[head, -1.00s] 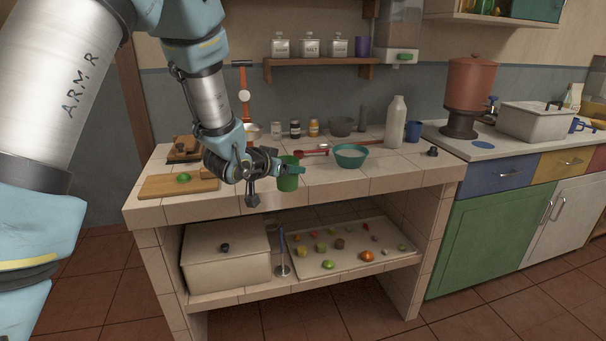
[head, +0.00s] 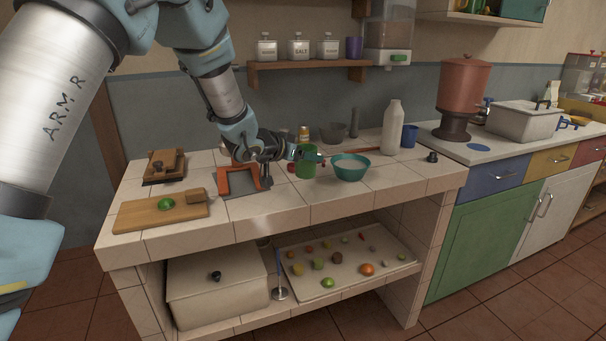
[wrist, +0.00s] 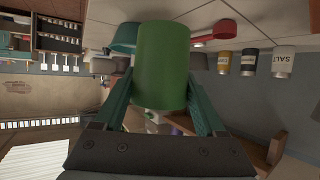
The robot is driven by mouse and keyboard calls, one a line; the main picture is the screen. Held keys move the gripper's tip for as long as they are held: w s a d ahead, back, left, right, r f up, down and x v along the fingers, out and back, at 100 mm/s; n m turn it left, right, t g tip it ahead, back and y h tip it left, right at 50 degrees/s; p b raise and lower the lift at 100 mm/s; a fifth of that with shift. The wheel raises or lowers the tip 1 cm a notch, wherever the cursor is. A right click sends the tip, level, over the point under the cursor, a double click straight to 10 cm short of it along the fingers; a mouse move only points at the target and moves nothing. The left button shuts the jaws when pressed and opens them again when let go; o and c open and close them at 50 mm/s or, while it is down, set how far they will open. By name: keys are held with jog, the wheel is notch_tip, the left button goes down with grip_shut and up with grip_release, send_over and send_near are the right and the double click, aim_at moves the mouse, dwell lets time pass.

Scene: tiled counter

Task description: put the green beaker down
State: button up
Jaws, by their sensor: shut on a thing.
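The green beaker (head: 307,168) is upright over the back-middle of the tiled counter, just left of the teal bowl (head: 350,170). My gripper (head: 300,154) reaches it from the left and is shut on it. In the wrist view the beaker (wrist: 162,60) sits between my two teal fingers, with the bowl (wrist: 125,38) beside it. I cannot tell whether the beaker's base touches the counter.
An orange stand (head: 240,180) is left of the beaker, under my wrist. A cutting board (head: 150,215) with a green item lies front left. A white bottle (head: 392,128) and grey mortar (head: 333,132) stand behind. The counter's front middle is clear.

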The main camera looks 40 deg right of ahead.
aim_at(305, 171)
jog(key=shift+f+p, duration=0.35)
jog(key=shift+f, duration=2.1)
jog(key=shift+f, duration=0.1)
jog(key=o, duration=1.3)
jog(key=shift+o, duration=0.2)
jog(key=b+v, duration=0.2)
jog(key=v, duration=1)
jog(key=shift+a, duration=0.1)
